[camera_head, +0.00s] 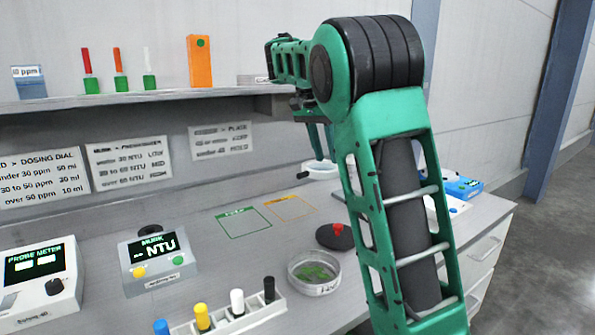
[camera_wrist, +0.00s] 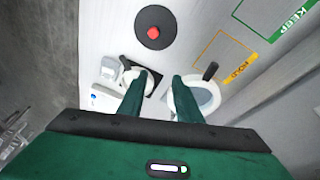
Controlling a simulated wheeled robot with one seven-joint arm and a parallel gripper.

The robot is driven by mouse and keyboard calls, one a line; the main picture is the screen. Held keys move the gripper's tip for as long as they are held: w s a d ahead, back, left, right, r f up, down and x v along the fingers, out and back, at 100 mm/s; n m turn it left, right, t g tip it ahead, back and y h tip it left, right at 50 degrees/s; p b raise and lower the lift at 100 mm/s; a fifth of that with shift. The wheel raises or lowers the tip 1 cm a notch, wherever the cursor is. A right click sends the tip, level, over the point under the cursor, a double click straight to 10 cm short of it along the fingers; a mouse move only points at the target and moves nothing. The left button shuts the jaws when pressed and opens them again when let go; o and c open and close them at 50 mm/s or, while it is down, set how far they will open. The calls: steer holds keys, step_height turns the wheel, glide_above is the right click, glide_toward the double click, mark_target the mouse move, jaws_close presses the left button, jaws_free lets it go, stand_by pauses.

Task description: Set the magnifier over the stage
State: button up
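The magnifier, a round clear lens in a white rim (camera_wrist: 212,98) with a short black handle (camera_wrist: 210,71), is right of my gripper (camera_wrist: 160,75) in the wrist view. The right finger overlaps its left edge; contact is unclear. In the head view the magnifier (camera_head: 321,172) shows just below my gripper (camera_head: 319,157). My fingers are spread, with nothing visibly held between them. What looks like the stage, a black plate (camera_wrist: 157,84) with a pale disc, lies at the left finger, which partly covers it. My arm hides it in the head view.
A dark disc with a red knob (camera_wrist: 153,32), green KEEP and orange HOLD outlines (camera_wrist: 222,58), and a white device (camera_wrist: 107,97) lie around. A glass dish (camera_head: 315,272) with greens, a bottle rack (camera_head: 240,320) and meters (camera_head: 155,262) stand left of my arm.

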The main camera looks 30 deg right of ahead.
steer(key=m+h, duration=0.1)
glide_toward(301, 173)
steer(key=shift+t, duration=0.5)
steer(key=shift+s+x, duration=0.15)
steer(key=shift+x, duration=1.8)
steer(key=shift+s+x, duration=0.2)
steer(key=shift+x, duration=1.75)
steer(key=shift+d, duration=0.1)
jaws_close()
